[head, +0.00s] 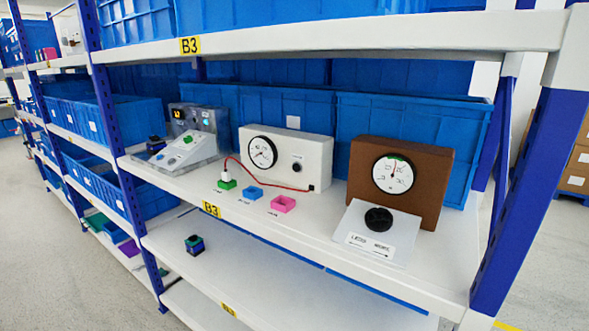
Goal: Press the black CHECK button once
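No label reading CHECK can be made out. A small round black button or knob (297,167) sits on the front of a white box (318,160), right of its round gauge (263,152). A larger black rotary knob (378,219) sits on a sloped white panel (362,246) with a printed label and arrows. Behind that panel stands a brown box (430,190) with another round gauge (393,174). Neither of my grippers is in view.
A grey-white console (183,150) with a green button stands left on the shelf (320,225). Blue bins (290,115) line the back.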

